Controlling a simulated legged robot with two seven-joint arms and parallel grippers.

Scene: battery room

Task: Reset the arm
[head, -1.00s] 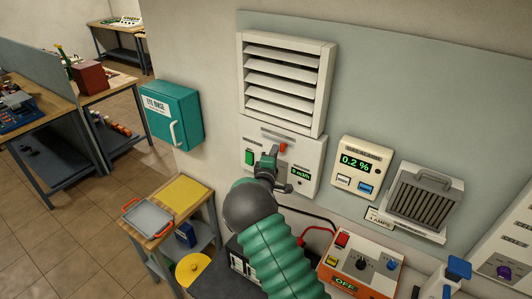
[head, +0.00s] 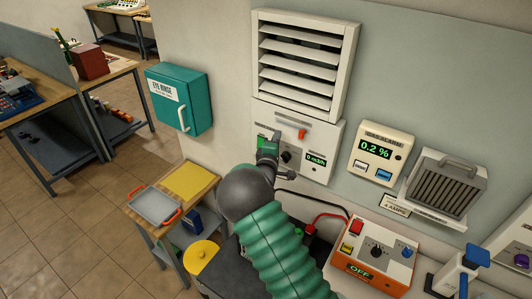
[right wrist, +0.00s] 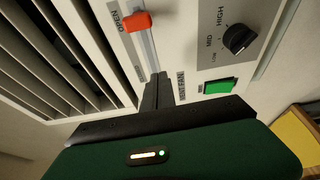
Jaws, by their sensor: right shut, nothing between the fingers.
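My right gripper (head: 270,140) is shut and empty. It is held up to the vent fan panel (head: 325,172) below the louvred vent. In the right wrist view its closed fingers (right wrist: 153,92) point at the panel, between the orange slider (right wrist: 138,21) and the lit green switch (right wrist: 219,86). The slider sits near the OPEN end of its slot. The black knob (right wrist: 238,39) has marks up to HIGH. In the head view the gripper partly hides the green switch. I cannot tell whether the fingers touch the panel. My left gripper is out of view.
The louvred vent (head: 304,64) is above the panel. A gas alarm reading 0.2 % (head: 376,153) and a grey heater-like unit (head: 446,187) are to its right. An orange box showing OFF (head: 375,250) stands below. A teal eye rinse cabinet (head: 180,100) hangs at left.

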